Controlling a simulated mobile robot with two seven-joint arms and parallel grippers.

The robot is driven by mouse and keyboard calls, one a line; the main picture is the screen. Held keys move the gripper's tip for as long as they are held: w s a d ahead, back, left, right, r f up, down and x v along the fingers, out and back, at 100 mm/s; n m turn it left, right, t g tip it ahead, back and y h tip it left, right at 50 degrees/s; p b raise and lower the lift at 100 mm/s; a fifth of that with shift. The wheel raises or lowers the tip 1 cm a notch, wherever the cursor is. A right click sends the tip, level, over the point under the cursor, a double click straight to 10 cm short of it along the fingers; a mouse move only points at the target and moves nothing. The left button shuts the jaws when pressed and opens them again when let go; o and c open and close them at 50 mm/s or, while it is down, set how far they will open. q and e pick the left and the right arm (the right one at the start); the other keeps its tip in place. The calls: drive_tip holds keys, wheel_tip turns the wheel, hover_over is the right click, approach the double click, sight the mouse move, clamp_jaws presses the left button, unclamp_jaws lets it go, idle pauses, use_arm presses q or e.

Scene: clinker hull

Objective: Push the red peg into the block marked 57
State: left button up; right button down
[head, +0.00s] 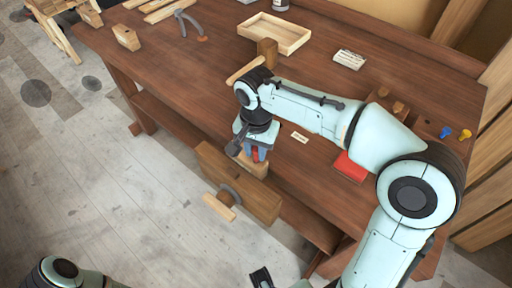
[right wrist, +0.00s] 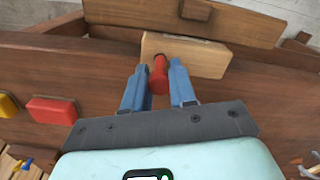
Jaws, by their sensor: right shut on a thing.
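The red peg (head: 256,155) is between the fingers of my right gripper (head: 254,151), which is shut on it. In the right wrist view the peg (right wrist: 158,75) shows between the blue fingers of the gripper (right wrist: 156,88). Its far end is at the left part of a pale wooden block (right wrist: 200,57). I cannot tell how deep it sits there. The block (head: 254,168) is at the bench's front edge, behind the wooden vise jaw (head: 240,190). I cannot read a number on it. My left gripper's fingers are not visible.
The wooden bench (head: 200,75) carries an open tray (head: 275,33), a mallet (head: 266,52), pliers (head: 190,25) and a red box (head: 350,167). A small white label (head: 300,137) lies near the gripper. A vise handle (head: 220,207) sticks out over the floor.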

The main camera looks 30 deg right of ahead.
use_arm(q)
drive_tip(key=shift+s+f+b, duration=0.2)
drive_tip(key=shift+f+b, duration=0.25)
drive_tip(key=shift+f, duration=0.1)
use_arm(e)
drive_tip(key=shift+f, duration=0.8)
drive_tip(key=c, duration=0.8)
unclamp_jaws()
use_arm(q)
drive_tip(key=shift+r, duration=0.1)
use_arm(e)
wheel_tip(320, 180, up, 8)
drive_tip(key=p, duration=0.6)
drive_tip(key=shift+r, duration=0.15)
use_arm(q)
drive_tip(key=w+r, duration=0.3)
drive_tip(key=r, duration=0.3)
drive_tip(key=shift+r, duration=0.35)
